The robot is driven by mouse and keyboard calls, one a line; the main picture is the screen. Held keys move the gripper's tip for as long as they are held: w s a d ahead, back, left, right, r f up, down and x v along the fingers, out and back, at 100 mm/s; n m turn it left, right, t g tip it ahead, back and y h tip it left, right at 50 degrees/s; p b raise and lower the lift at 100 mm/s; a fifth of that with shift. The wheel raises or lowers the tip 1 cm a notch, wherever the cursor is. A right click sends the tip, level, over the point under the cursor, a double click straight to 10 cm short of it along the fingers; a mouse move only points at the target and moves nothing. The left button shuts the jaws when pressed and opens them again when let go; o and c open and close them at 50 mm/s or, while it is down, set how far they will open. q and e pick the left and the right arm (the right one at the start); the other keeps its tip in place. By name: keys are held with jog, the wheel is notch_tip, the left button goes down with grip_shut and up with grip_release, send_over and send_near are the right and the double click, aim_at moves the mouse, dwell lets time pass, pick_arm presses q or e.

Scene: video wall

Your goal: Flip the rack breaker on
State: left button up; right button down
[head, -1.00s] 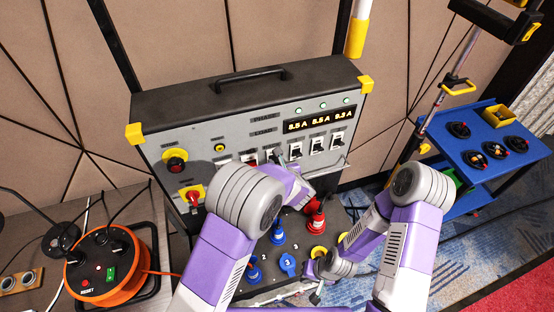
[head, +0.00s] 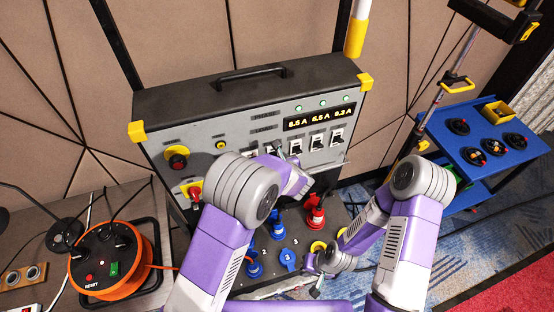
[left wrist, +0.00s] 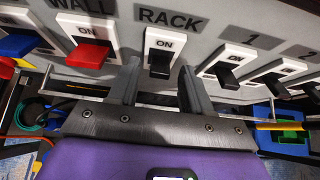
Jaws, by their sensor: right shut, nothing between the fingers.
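The RACK breaker (left wrist: 160,62) is a black lever in a white frame in the left wrist view, with ON showing above the lever, which sits low. My left gripper (left wrist: 159,76) is open, its two fingers apart just below and to either side of this lever; contact cannot be told. In the head view my left wrist covers much of the breaker row's lower part on the grey panel (head: 230,137). My right gripper (head: 317,283) is shut and empty, low in front of the panel's socket area.
A red WALL lever (left wrist: 88,54) is left of RACK, and breaker 1 (left wrist: 228,66) is right. Red plug (head: 315,217) and blue sockets (head: 288,261) lie below. An orange cable reel (head: 105,262) stands left, a blue cart (head: 481,160) right.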

pick_arm(q)
jog(key=v, duration=0.7)
jog(key=shift+s+r+b, duration=0.2)
jog(key=shift+s+b, duration=0.05)
jog(key=shift+b, duration=0.15)
jog(key=s+a+f+n+g+h, duration=0.2)
jog(key=s+a+f+n+g, duration=0.15)
jog(key=s+f+n, duration=0.65)
jog(key=s+a+f+n+g+h, duration=0.35)
jog(key=s+f+n, duration=0.35)
jog(key=n, duration=0.7)
jog(key=s+a+f+n+g+h, duration=0.25)
jog(key=s+a+f+n, duration=0.25)
jog(key=s+f+n, duration=0.5)
notch_tip(320, 180, down, 12)
jog(key=w+n+b, duration=0.1)
jog(key=w+b, duration=0.1)
jog(key=b, duration=1.2)
jog(key=shift+d+r, duration=0.2)
jog(key=shift+d, duration=0.05)
jog(key=shift+w+g, duration=0.1)
jog(key=shift+g, duration=0.15)
